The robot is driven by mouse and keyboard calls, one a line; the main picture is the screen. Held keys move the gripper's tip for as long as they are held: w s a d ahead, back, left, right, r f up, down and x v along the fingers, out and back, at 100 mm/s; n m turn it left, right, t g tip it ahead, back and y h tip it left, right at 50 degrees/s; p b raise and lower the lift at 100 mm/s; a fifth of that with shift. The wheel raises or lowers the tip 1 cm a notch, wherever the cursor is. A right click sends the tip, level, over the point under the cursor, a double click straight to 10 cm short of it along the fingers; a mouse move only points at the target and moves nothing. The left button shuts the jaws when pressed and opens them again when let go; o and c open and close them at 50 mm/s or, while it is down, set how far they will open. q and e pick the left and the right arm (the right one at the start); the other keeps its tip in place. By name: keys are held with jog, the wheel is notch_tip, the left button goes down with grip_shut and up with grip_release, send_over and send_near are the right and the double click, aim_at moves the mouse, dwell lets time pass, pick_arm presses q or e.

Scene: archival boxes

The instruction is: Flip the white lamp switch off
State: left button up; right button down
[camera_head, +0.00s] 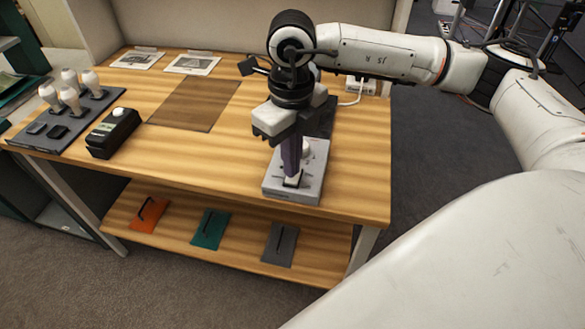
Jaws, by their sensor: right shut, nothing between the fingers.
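A light grey box (311,190) stands near the front right of the wooden table. A white switch (294,180) sits in a dark surround on its front part, and a white round knob (307,150) is behind it. My right gripper (291,167) points down over the box, shut and empty. Its dark fingertips are at or just above the switch; I cannot tell whether they touch it. The fingers partly cover the box top, and the switch's position is too small to read. My left gripper is not in view.
A grey tray (86,112) with several white bulbs and a black device (114,131) stand at the left. A brown mat (195,104) and paper sheets (192,64) lie behind. A white power strip (359,86) is at the back right. The front middle tabletop is clear.

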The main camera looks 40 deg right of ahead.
notch_tip(320, 180, up, 5)
jog(key=p, duration=0.2)
jog(key=shift+p, duration=0.4)
dwell(0.3)
